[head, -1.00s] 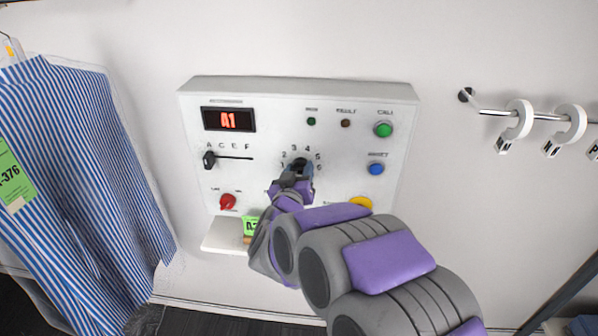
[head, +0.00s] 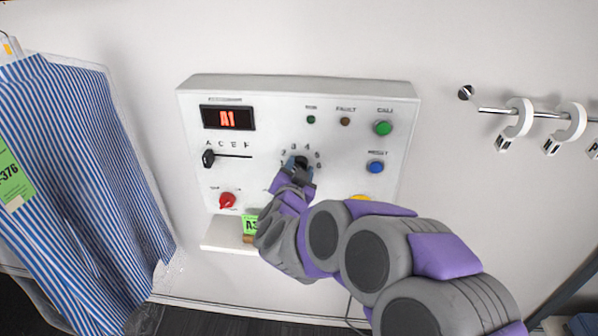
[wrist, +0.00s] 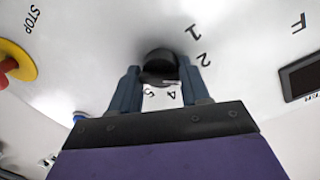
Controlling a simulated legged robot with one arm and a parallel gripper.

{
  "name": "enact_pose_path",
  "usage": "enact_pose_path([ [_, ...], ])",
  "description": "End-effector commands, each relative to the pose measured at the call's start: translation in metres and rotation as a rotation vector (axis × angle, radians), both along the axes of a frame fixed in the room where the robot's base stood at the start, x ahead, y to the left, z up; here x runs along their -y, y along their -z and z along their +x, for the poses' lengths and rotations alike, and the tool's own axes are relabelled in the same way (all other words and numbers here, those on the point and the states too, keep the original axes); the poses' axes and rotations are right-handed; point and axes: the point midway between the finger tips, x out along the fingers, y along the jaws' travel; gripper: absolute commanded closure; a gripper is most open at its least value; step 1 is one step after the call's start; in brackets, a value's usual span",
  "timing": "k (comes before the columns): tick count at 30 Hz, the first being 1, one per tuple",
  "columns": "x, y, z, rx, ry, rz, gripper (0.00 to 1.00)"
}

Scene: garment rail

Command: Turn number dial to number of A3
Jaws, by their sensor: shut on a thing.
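The black number dial (head: 301,160) sits at the middle of the white control panel (head: 270,140), with numbers arched around it. My gripper (head: 297,172) is at the dial. In the wrist view the dial (wrist: 160,66) is between the two fingers of my gripper (wrist: 158,80), which are shut on it. Numbers 1, 2, 4 and 5 show around it there; its pointer direction is hard to tell. The red display (head: 228,118) reads A1. A green tag (head: 250,224) on the ledge below appears to read A3.
The letter slider (head: 208,158) stands at the left, by A. A red knob (head: 227,200), green button (head: 383,128), blue button (head: 376,167) and partly hidden yellow part (head: 359,197) surround the dial. A striped shirt (head: 75,180) hangs left; a hook rail (head: 493,110) is at right.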

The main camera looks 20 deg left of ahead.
Motion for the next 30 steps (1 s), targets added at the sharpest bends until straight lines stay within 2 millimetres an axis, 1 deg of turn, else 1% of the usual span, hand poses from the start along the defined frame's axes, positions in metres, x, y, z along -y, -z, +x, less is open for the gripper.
enact_pose_path([
  [6,-0.0004,-0.0009,-0.0004,-0.043,-0.002,0.197,0.84],
  [15,0.0010,-0.0007,0.0003,-0.095,0.000,0.416,0.84],
  [21,0.0016,-0.0012,0.0007,-0.117,0.001,0.507,0.84],
  [30,0.0018,-0.0023,0.0008,-0.129,0.000,0.561,0.84],
])
